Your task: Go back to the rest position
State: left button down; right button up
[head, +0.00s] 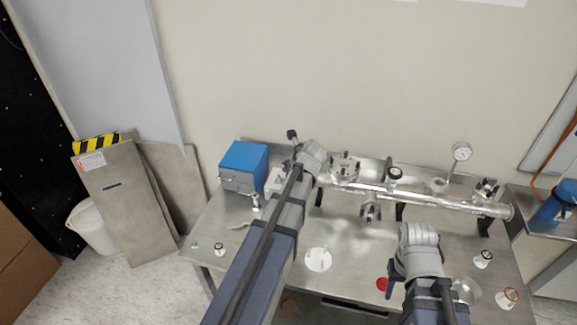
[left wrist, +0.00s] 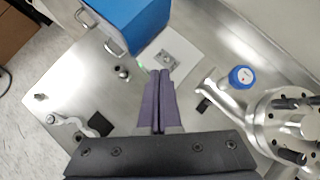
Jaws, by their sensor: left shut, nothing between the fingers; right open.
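My left arm reaches in from the bottom of the head view up to the blue box on the steel table. Its fingers are hidden there. In the left wrist view, my left gripper (left wrist: 160,74) is shut with nothing between its dark fingers. It points at a small grey box with a green light (left wrist: 172,60) beside the blue box (left wrist: 148,20). In the head view, my right gripper (head: 389,280) is low over the right half of the table, near a red knob (head: 381,284). It is open, and its fingers are small and partly hidden by the wrist.
A steel vacuum tube (head: 425,200) with flanges and a dial gauge (head: 461,152) runs along the table's back (head: 225,240). A white round disc (head: 318,259) lies mid-table. Panels (head: 125,200) stand at left.

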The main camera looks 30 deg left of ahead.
pick_arm(q)
jog(key=s+d+f+n+g+h, duration=0.2)
jog(key=s+d+n, duration=0.8)
jog(key=d, duration=0.6)
jog(key=s+d+f+n+g+h, duration=0.3)
jog(key=s+d+n, duration=0.7)
jog(key=d, duration=0.5)
jog(key=s, duration=0.2)
jog(key=shift+s+d+f+h, duration=0.15)
jog(key=shift+s+d+h, duration=0.15)
jog(key=shift+s+d, duration=0.05)
jog(key=c, duration=1.6)
grip_release()
